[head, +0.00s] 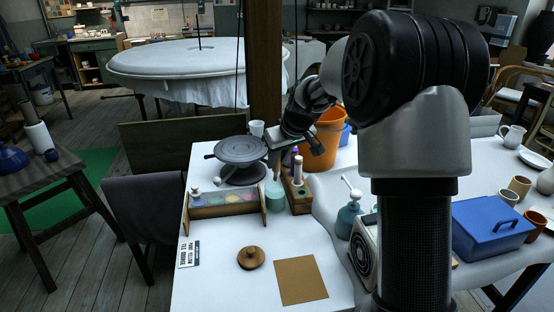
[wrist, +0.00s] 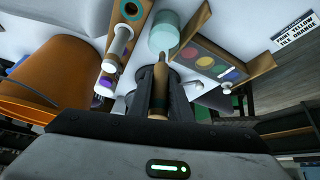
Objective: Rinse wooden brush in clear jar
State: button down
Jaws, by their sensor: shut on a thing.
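My gripper (head: 274,163) is shut on a wooden brush (wrist: 158,92), which lies between its fingers in the wrist view. A clear jar with pale teal contents (head: 274,194) stands on the white table right below the gripper. It also shows in the wrist view (wrist: 164,32), with the brush's far end overlapping its near edge. I cannot tell whether the brush tip is inside the jar or above it. In the head view the brush is mostly hidden by the gripper and is too small to make out.
A paint box (head: 222,211) stands left of the jar, and a wooden rack with bottles (head: 299,197) close on its right. A grey turntable (head: 240,150) and an orange bucket (head: 326,143) stand behind. A wooden lid (head: 251,258) and tan board (head: 300,280) lie in front.

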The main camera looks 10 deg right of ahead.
aim_at(277, 172)
jog(key=shift+r, duration=0.15)
jog(key=shift+r+p, duration=1)
jog(key=shift+r, duration=0.4)
